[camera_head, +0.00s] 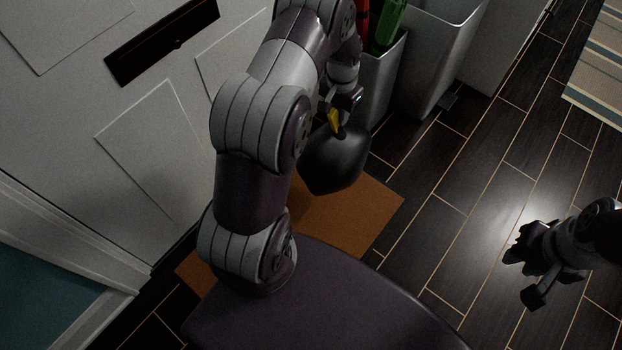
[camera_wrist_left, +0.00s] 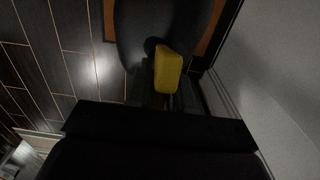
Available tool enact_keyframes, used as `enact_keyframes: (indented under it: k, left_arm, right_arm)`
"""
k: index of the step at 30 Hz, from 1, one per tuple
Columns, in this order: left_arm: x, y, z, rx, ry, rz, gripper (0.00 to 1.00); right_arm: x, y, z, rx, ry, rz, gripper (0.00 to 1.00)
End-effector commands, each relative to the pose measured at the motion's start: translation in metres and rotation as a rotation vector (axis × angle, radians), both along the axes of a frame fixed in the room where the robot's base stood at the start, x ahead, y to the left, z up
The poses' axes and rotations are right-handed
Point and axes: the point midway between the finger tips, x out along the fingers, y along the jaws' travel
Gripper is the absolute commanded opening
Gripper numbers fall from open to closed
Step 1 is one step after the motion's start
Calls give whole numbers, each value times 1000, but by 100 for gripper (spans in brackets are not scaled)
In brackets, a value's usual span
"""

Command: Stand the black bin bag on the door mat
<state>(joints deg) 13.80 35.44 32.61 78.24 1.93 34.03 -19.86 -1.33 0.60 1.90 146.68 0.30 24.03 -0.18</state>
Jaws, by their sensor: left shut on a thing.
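The black bin bag (camera_head: 335,163) is a rounded dark bag with a yellow tie (camera_head: 335,120) at its top. My left gripper (camera_head: 340,112) is shut on the bag at its top, by the yellow tie. The bag appears over the far part of the orange-brown door mat (camera_head: 350,215); I cannot tell whether it touches the mat. In the left wrist view the yellow tie (camera_wrist_left: 168,70) is close to the jaws, with the dark bag (camera_wrist_left: 140,25) beyond it. My right gripper (camera_head: 530,275) is empty over the floor at the right, its fingers apart.
A white panelled door (camera_head: 150,130) with a dark letter slot (camera_head: 160,40) stands at the left. Grey bins (camera_head: 425,65) stand beyond the mat, one holding green (camera_head: 387,22) and red things. A striped rug (camera_head: 600,70) lies at the upper right. Dark floor (camera_head: 450,200) is clear between.

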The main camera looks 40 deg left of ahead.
Motion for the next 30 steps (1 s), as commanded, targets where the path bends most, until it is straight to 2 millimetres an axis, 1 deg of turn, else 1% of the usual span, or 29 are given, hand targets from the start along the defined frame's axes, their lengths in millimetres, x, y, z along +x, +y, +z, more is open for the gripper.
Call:
enact_keyframes:
  k: [1,5,10,15,20,23,27,30]
  left_arm:
    - [-6,-3,-6,0,1,-1,0]
    - [-26,-12,-20,1,2,0,0]
    - [-58,-26,-42,-1,0,0,0]
    - [-84,-36,-57,-1,-3,0,0]
    - [-93,-40,-63,-1,-4,0,0]
    - [-94,-40,-76,-1,-4,1,0]
    - [-93,-40,-101,-1,-4,1,0]
    - [-92,-41,-101,0,-5,1,0]
  right_arm:
    - [0,0,-5,0,0,0,29]
    - [0,0,-14,0,0,0,29]
    - [0,0,-28,0,1,0,29]
    - [0,1,-38,0,0,0,29]
    - [0,1,-41,0,0,0,29]
    - [0,1,-51,0,0,0,29]
    - [0,1,-67,0,0,0,29]
    - [0,1,-66,0,1,0,29]
